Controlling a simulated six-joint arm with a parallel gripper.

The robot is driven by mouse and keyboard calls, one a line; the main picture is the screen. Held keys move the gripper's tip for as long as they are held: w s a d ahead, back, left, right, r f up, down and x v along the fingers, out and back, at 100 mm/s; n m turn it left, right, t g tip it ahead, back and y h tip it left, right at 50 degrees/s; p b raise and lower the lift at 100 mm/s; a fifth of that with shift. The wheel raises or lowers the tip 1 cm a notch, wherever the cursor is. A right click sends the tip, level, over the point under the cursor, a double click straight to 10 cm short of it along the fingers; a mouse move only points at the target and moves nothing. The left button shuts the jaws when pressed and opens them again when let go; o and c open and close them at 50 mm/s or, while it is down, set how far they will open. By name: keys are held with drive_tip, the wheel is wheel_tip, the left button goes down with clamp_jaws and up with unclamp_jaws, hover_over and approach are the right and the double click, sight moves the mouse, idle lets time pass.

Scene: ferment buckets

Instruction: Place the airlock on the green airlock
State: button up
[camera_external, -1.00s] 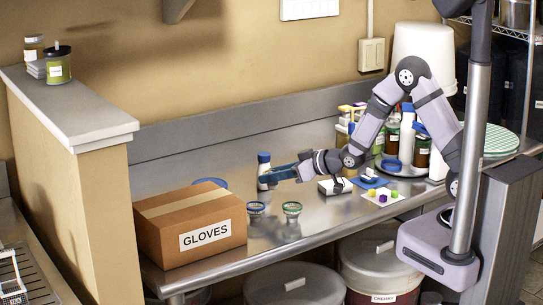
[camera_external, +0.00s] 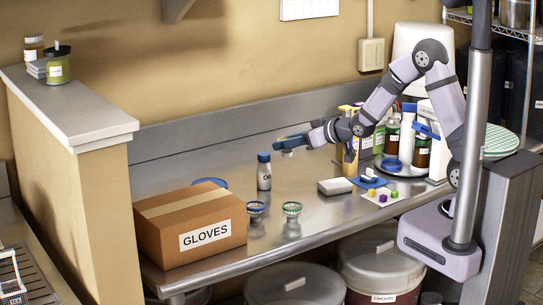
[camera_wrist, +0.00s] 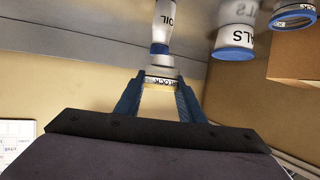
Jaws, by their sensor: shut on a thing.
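My gripper (camera_external: 291,141) has blue fingers and is shut on a small pale airlock (camera_external: 288,152), held in the air above the steel counter. In the wrist view the held airlock (camera_wrist: 160,82) shows between the fingertips with part of a dark-lettered label; its lower part is hidden. The green airlock (camera_external: 292,208), a small cup with a green rim, stands upright on the counter near the front edge, below the gripper and well apart from it.
A white blue-capped bottle (camera_external: 264,171) stands behind the airlocks.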

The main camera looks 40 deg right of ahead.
drive_tip(key=d+r+p, duration=0.1)
drive_tip(key=d, duration=0.2)
drive_tip(key=n+g+y+p, duration=0.2)
drive_tip(key=n+g+y, duration=0.6)
drive_tip(key=n, duration=0.1)
hover_over(292, 213)
drive_tip(key=w+d, duration=0.2)
drive_tip(key=shift+t, duration=0.4)
drive_tip(key=shift+s+f, duration=0.1)
drive_tip(key=shift+f, duration=4.5)
drive_tip(key=shift+f, duration=0.1)
drive_tip(key=shift+f, duration=0.35)
drive_tip(key=shift+f, duration=0.1)
